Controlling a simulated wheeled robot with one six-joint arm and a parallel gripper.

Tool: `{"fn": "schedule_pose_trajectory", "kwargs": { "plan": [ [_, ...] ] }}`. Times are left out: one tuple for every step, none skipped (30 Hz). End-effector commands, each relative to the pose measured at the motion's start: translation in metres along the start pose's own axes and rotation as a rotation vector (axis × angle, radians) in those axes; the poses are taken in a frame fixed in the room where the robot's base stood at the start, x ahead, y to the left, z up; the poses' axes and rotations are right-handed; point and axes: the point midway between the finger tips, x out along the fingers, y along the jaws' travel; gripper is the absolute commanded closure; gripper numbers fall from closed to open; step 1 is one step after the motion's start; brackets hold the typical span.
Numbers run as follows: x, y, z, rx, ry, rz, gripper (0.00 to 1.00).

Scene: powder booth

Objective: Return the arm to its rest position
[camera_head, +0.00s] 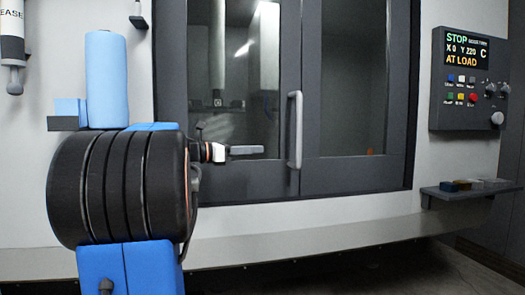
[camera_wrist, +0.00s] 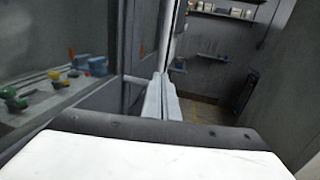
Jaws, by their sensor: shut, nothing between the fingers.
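My gripper (camera_head: 262,150) shows in the head view in front of the left dark door, pointing right. Its tips end a little left of the vertical door handle (camera_head: 295,130) in the picture; I cannot tell the gap in depth. In the wrist view the two pale fingers (camera_wrist: 162,100) lie together with nothing between them. My arm's large black and blue joint fills the lower left of the head view and hides part of the machine front behind it.
The machine's windowed doors (camera_head: 343,90) are shut. A control panel (camera_head: 474,80) reads "AT LOAD"; a small shelf (camera_head: 470,191) sits below it. The wrist view shows wall shelves (camera_wrist: 222,14) and open floor (camera_wrist: 200,109).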

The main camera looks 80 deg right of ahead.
Motion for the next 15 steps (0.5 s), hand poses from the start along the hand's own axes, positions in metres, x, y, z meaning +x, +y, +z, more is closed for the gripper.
{"fn": "schedule_pose_trajectory", "kwargs": {
  "plan": [
    [-0.003,0.0,0.0,0.0,0.0,0.001,1.0],
    [-0.004,0.0,0.0,0.0,0.0,0.0,1.0],
    [-0.005,0.0,0.0,0.0,0.0,0.0,1.0],
    [-0.005,0.0,0.0,0.0,0.0,0.0,1.0],
    [-0.005,0.0,0.0,0.0,0.0,0.0,1.0],
    [-0.005,0.0,0.0,0.0,0.0,0.0,1.0],
    [-0.005,0.0,0.0,0.0,0.0,0.0,1.0],
    [-0.005,0.0,0.0,0.0,0.0,0.0,1.0],
    [-0.005,0.0,0.0,0.0,0.0,0.0,1.0],
    [-0.005,0.0,0.0,0.0,0.001,0.0,1.0],
    [-0.006,0.0,-0.001,0.002,0.002,0.002,1.0],
    [-0.009,0.0,-0.002,0.008,0.008,0.007,1.0],
    [-0.012,-0.001,-0.004,0.015,0.016,0.013,1.0],
    [-0.016,-0.001,-0.006,0.025,0.026,0.023,1.0],
    [-0.025,-0.001,-0.011,0.045,0.047,0.04,1.0]
  ]
}}
